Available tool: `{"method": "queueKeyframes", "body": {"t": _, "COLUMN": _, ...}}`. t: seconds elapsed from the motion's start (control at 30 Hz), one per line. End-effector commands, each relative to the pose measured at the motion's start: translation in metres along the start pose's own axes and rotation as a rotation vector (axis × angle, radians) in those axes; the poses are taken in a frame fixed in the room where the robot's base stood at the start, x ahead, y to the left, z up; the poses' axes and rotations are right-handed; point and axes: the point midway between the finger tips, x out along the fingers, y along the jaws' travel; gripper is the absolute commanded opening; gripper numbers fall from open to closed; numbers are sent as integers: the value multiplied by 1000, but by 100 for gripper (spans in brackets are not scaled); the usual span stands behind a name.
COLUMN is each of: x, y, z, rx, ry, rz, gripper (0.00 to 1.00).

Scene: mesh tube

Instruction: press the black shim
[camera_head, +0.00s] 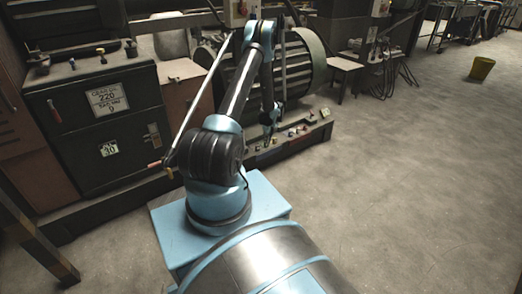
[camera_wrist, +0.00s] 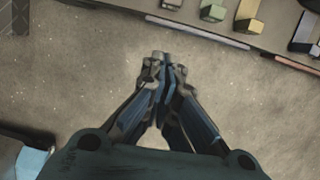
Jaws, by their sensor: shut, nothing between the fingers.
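My gripper (camera_wrist: 165,62) is shut and empty, with its fingertips together over bare floor in the wrist view. In the head view my gripper (camera_head: 267,136) hangs down beside the low ledge (camera_head: 300,138) of the machine. Several small blocks stand in a row on that ledge. I cannot pick out the black shim with certainty. A dark piece (camera_wrist: 306,32) is cut off at the right edge of the wrist view, and I cannot tell if it is the shim. My fingertips are apart from all the blocks.
A green block (camera_wrist: 213,10) and a yellow block (camera_wrist: 248,16) stand on the ledge in the wrist view. A large drum (camera_head: 305,66) rises behind the ledge. A dark cabinet (camera_head: 100,120) stands at left.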

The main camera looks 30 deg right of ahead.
Motion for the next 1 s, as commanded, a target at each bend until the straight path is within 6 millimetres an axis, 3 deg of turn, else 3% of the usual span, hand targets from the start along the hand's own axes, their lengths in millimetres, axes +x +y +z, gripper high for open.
{"method": "queueKeyframes", "body": {"t": 0.57, "x": 12, "y": -3, "z": -5, "rx": 23, "ry": -1, "rz": -1, "gripper": 0}}
{"method": "queueKeyframes", "body": {"t": 1.0, "x": 66, "y": -3, "z": -5, "rx": 22, "ry": -1, "rz": -1, "gripper": 0}}
